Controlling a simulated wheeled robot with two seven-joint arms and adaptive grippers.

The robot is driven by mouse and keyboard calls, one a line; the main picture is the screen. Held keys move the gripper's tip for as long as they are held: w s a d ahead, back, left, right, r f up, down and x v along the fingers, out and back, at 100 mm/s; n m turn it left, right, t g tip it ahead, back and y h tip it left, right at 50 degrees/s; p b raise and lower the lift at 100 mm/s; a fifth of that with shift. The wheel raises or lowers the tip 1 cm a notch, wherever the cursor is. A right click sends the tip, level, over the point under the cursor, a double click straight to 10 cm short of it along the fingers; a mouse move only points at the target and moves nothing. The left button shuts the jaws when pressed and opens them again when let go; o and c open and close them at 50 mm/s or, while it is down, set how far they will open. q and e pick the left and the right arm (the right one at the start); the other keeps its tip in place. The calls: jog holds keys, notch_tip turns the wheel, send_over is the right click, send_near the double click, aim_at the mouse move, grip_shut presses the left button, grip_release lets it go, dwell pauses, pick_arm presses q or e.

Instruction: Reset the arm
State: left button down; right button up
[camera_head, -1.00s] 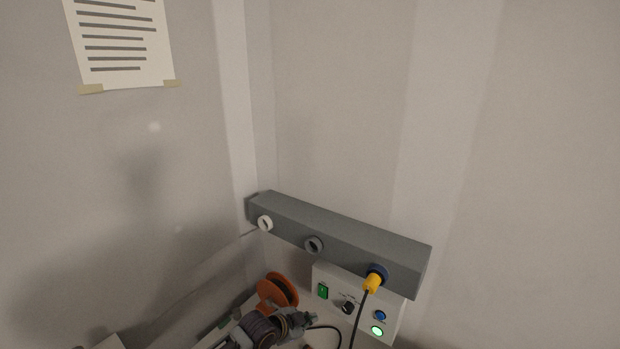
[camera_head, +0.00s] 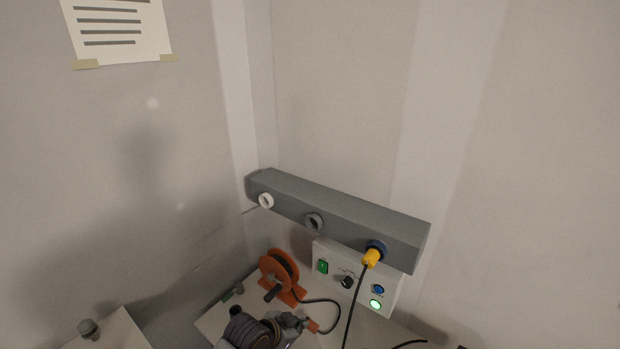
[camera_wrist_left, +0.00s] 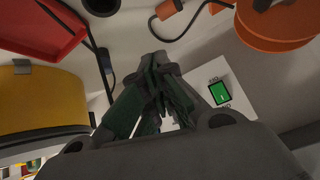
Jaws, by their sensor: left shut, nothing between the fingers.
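My left gripper (camera_head: 292,321) shows at the bottom of the head view, in front of the orange cable reel and left of the white control box. It also shows in the left wrist view (camera_wrist_left: 158,62), with its dark green fingers together and nothing between them. It appears apart from the things around it. Most of my left arm is below the head view's lower edge. My right gripper is not in view.
A grey rail (camera_head: 340,205) on the wall has a yellow plug (camera_head: 371,258) in its right socket. The control box (camera_head: 358,277) has a green switch and lit buttons. The orange reel (camera_head: 273,268) stands close by.

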pick_arm(q)
jog(key=shift+s+a+r+n+g+y, duration=0.5)
jog(key=shift+s+a+n+g+y, duration=2.6)
jog(key=shift+s+a, duration=6.05)
notch_tip(320, 180, down, 35)
jog(key=s+n+t+h+b, duration=0.1)
jog(key=s+n+t, duration=0.1)
jog(key=s+a+f, duration=0.2)
jog(key=s+f, duration=0.8)
jog(key=s, duration=0.1)
jog(key=s+a+f+g+b, duration=0.1)
jog(key=s+a+f, duration=0.1)
jog(key=s+f, duration=0.8)
jog(key=shift+s+a, duration=0.35)
jog(key=shift+s, duration=0.3)
